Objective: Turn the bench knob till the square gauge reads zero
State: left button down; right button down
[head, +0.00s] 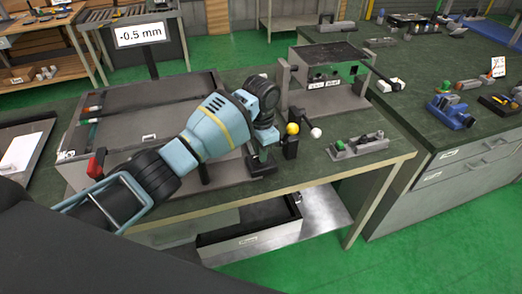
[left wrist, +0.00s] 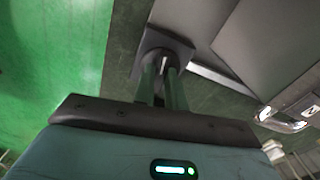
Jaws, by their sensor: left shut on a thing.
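The square gauge (head: 139,35) stands on a dark post behind the bench and reads -0.5 mm. My left gripper (head: 262,154) points down over the front part of the bench. Its fingers are shut on a dark knob (head: 261,167), which my gripper partly covers. In the left wrist view the two fingers (left wrist: 162,82) reach to the dark round knob (left wrist: 164,52) on its block. The knob's markings cannot be made out. My right gripper is in neither view.
A yellow ball (head: 292,129) on a black block and a white ball (head: 316,132) stand close right of my gripper. A framed stand (head: 330,52) is behind them. A grey fixture (head: 358,147) lies further right. A drawer (head: 250,232) is open below the bench.

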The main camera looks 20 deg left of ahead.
pick_arm(q)
jog(key=shift+r, duration=0.1)
dwell(0.3)
jog(key=c, duration=1.4)
grip_release()
jog(key=shift+c, duration=0.2)
jog(key=shift+r, duration=3.9)
jog(key=shift+f, duration=0.1)
